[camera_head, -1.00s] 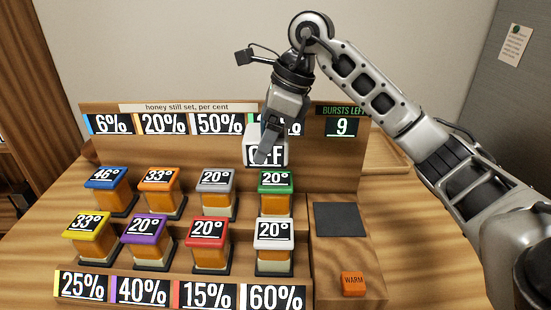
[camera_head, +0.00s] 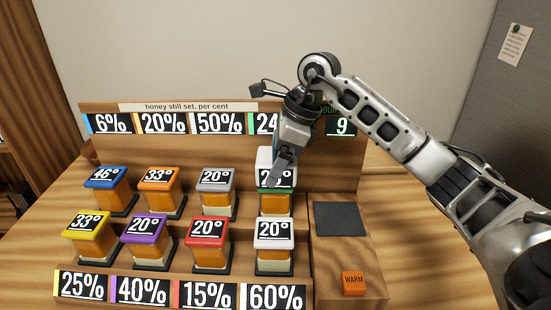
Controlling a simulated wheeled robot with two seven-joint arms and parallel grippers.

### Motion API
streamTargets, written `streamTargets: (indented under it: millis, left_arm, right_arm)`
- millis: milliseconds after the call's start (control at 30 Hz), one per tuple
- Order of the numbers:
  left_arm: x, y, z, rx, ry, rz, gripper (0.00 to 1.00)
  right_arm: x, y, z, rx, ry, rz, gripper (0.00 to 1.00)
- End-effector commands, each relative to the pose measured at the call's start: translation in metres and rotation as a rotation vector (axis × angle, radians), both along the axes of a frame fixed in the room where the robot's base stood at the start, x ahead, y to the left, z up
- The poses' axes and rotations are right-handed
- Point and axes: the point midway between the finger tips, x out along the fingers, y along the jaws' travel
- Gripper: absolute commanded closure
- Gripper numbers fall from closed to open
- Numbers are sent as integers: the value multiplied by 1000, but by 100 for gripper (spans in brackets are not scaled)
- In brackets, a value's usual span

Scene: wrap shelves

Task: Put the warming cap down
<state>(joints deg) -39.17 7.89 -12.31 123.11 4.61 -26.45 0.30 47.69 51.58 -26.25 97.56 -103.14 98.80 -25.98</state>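The warming cap (camera_head: 264,160) is a white block with a dark front display, at the green-lidded jar (camera_head: 277,205) in the back row, right end. It covers most of the green lid, with a green strip showing below. Its display shows a number starting with 2, the rest hidden by my finger. I cannot tell whether it rests fully on the lid. My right gripper (camera_head: 279,172) comes down from above with its fingers at the cap and looks shut on it. My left gripper is out of view.
Blue (camera_head: 105,178), orange (camera_head: 159,176) and grey (camera_head: 216,177) jars share the back row. Yellow (camera_head: 89,224), purple (camera_head: 144,227), red (camera_head: 207,231) and white (camera_head: 274,231) jars stand in front. A bare dark pad (camera_head: 339,219) and an orange WARM button (camera_head: 353,283) lie right.

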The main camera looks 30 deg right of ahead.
Motion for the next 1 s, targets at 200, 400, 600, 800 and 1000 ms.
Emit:
streamTargets:
  millis: [200, 400, 600, 800, 1000]
  left_arm:
    - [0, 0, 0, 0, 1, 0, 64]
    - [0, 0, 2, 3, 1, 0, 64]
    - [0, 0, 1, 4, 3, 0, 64]
    - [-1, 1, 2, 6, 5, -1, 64]
    - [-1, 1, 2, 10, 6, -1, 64]
  right_arm:
    - [0, 0, 1, 0, 0, 0, 6]
    - [0, -1, 6, 0, -1, 0, 6]
    - [-7, -11, 35, -1, -5, -3, 6]
    - [-16, -25, 77, 0, -5, -3, 6]
    - [-23, -34, 105, -1, -3, -2, 6]
